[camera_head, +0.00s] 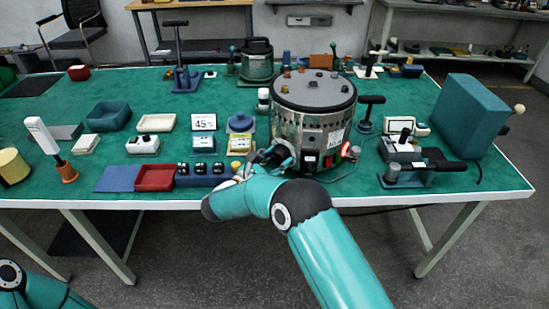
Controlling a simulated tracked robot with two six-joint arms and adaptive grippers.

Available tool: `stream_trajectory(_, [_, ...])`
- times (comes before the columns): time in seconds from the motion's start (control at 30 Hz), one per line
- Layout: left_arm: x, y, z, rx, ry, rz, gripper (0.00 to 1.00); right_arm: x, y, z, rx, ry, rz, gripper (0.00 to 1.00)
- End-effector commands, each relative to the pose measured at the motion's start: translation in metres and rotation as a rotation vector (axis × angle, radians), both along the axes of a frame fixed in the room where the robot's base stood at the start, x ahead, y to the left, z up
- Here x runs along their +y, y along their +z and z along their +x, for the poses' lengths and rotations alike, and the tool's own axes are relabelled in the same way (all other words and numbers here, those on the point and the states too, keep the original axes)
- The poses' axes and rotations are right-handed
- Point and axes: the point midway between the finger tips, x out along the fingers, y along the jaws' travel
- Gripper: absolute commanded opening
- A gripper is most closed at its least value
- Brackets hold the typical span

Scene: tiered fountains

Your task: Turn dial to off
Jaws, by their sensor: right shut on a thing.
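A round steel drum-like machine (312,110) with a dark grey lid stands right of the middle of the green table. My right arm, teal with dark joints, reaches up from the bottom right. My right gripper (279,156) is at the lower left front of the machine, shut on a part there that appears to be the dial. The gripper and wrist hide this part, so its setting cannot be read. My left arm shows only at the bottom left; its gripper is out of view.
Right are a black T-handle (369,112), a clamp device (408,175) and a large teal box (468,115).

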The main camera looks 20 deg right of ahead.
Motion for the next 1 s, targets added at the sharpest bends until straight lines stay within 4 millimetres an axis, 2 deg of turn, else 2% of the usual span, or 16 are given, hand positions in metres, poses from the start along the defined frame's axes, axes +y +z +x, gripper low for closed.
stream_trajectory(0.7, [0.000, 0.021, 0.000, 0.000, 0.000, 0.000, 0.00, 0.001, 0.006, 0.003, 0.493, 0.009, -0.314, 0.16])
stream_trajectory(1.0, [0.000, 0.026, 0.000, 0.000, 0.000, 0.000, 0.00, 0.001, 0.006, 0.003, 0.642, 0.008, -0.407, 0.16])
